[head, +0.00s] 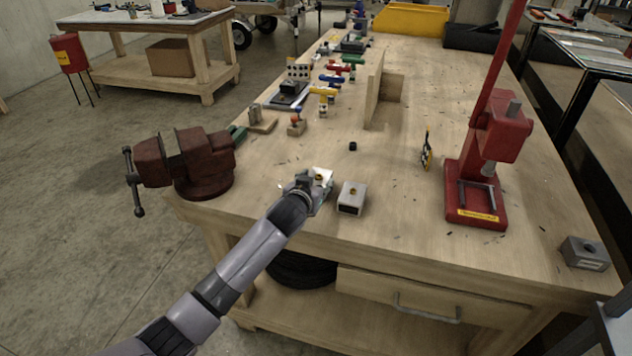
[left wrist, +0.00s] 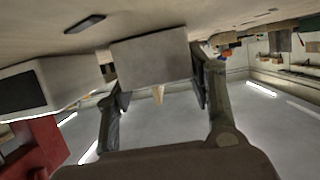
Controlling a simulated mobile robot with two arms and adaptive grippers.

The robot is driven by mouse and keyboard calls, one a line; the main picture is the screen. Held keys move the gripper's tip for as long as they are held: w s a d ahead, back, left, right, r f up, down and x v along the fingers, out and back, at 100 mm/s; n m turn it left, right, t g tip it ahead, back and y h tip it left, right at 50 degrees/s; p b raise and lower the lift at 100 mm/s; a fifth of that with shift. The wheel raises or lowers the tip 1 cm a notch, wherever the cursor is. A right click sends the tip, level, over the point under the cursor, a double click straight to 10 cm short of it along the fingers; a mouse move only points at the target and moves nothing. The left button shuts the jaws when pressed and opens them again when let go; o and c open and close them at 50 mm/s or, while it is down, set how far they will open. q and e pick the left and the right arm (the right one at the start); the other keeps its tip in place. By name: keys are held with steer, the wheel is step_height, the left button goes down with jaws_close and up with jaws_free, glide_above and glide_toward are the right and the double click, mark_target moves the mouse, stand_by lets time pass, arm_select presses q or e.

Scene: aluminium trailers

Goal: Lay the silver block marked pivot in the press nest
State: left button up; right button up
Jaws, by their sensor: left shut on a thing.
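My left gripper (head: 312,190) is shut on a silver block (head: 322,174) near the front edge of the workbench. In the left wrist view the held block (left wrist: 152,58) sits between the two fingers (left wrist: 160,90). I cannot tell whether it touches the bench, and no mark on it is readable. A second silver block (head: 351,196) stands just right of the gripper, apart from it; its dark front shows in the left wrist view (left wrist: 45,85). The press nest (head: 477,198) is a low frame on the base of the red press (head: 497,135), to the right, and looks empty. My right gripper is not seen.
A grey block with a pale label (head: 585,254) lies at the bench's right edge. A red vise (head: 190,160) is at the left. A small black cylinder (head: 353,146) and a yellow-black item (head: 426,155) stand behind. Bare bench lies between the second block and the press.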

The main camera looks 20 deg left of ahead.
arm_select(q)
steer(key=shift+r, duration=0.1)
steer(key=o, duration=1.2)
steer(key=shift+f, duration=0.2)
steer(key=o, duration=0.4)
